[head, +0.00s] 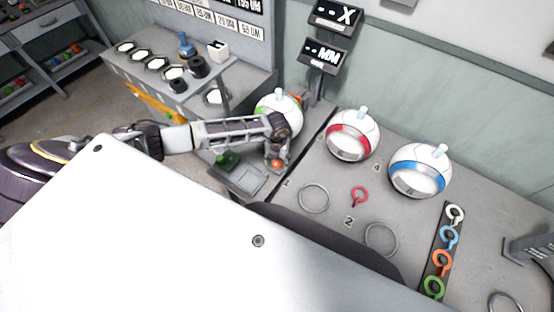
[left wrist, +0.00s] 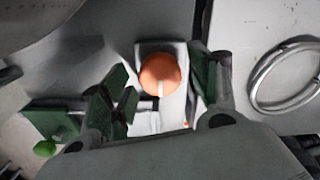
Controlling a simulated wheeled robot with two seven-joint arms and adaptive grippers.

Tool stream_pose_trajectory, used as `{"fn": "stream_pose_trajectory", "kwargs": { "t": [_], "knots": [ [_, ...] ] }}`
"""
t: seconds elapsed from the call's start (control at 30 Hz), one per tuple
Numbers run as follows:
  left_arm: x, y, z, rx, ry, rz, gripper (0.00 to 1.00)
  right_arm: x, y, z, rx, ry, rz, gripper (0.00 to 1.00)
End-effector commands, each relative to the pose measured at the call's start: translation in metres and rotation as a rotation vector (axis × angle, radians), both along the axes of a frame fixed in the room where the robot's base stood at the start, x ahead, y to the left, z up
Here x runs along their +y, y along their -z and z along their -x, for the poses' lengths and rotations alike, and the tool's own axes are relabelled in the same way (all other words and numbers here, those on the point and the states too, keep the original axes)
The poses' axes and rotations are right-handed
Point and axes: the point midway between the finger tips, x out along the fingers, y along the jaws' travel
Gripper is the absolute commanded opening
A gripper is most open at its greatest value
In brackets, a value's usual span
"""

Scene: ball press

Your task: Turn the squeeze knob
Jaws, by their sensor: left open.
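My left gripper (left wrist: 163,88) is open, with one finger on each side of the orange knob. I cannot tell whether either finger touches it. In the head view my left gripper (head: 278,153) partly hides the machine around the knob. A green part (head: 228,160) sits on a grey plate to the left. My right gripper is out of view.
White balls with a red band (head: 350,135) and a blue band (head: 420,170) stand on the bench to the right. A third ball (head: 277,112) is behind my gripper. Colored ring keys (head: 442,262) lie on a dark strip. Metal rings (head: 314,198) mark spots on the bench.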

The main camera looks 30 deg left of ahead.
Motion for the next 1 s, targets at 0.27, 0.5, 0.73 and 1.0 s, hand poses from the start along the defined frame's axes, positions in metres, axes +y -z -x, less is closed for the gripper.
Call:
{"fn": "stream_pose_trajectory", "kwargs": {
  "t": [0.27,0.5,0.73,1.0],
  "knots": [
    [0.000,0.000,0.000,0.000,0.000,0.000,0.38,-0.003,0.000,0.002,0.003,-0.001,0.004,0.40],
    [0.000,0.000,0.000,0.000,0.000,0.000,0.16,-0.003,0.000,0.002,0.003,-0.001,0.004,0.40],
    [0.000,0.000,0.000,-0.001,0.022,0.000,0.16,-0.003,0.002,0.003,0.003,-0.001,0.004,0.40],
    [0.000,0.000,-0.002,-0.003,0.123,0.000,0.16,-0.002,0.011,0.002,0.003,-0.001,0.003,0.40]
  ]
}}
